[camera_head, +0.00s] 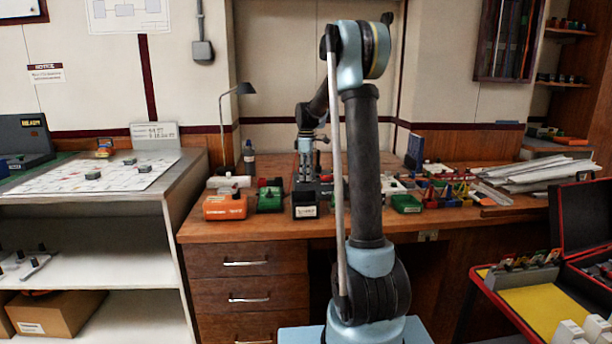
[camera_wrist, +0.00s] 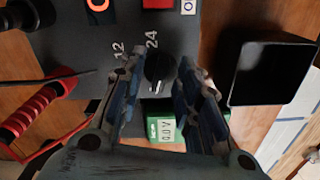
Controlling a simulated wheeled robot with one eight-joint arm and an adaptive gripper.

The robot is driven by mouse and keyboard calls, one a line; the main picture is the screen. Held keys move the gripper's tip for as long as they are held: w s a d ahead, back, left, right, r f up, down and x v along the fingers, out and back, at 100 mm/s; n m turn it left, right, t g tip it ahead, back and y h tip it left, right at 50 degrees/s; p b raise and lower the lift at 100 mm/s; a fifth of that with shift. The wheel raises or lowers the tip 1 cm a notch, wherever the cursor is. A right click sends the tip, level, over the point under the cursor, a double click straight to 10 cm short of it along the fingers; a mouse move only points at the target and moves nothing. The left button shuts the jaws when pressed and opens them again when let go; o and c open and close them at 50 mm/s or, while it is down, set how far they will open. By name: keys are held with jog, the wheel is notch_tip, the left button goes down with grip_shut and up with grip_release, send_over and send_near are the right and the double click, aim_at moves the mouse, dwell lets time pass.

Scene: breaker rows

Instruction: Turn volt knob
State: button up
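The volt knob (camera_wrist: 160,70) is a round black dial with a white pointer line, on a dark grey panel (camera_wrist: 95,60) with the marks 12 and 24 beside it. In the wrist view my gripper (camera_wrist: 161,80) is open, with one finger on each side of the knob. Small gaps show between the fingers and the knob. In the head view my gripper (camera_head: 307,150) is over the dark box (camera_head: 306,203) on the wooden desk; the knob is too small to make out there.
In the wrist view, a red-handled tool (camera_wrist: 30,112) lies left of the panel and a black square object (camera_wrist: 272,73) stands at the right. On the desk are an orange box (camera_head: 225,206), a green box (camera_head: 269,199), a lamp (camera_head: 238,92) and papers (camera_head: 535,172).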

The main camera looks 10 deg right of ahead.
grip_shut()
jog(key=shift+m, duration=0.4)
jog(key=m, duration=0.2)
jog(key=shift+m, duration=0.4)
jog(key=m, duration=0.4)
jog(key=shift+m, duration=0.3)
jog(key=m, duration=1.1)
jog(key=shift+a+m, duration=0.1)
jog(key=shift+m, duration=0.2)
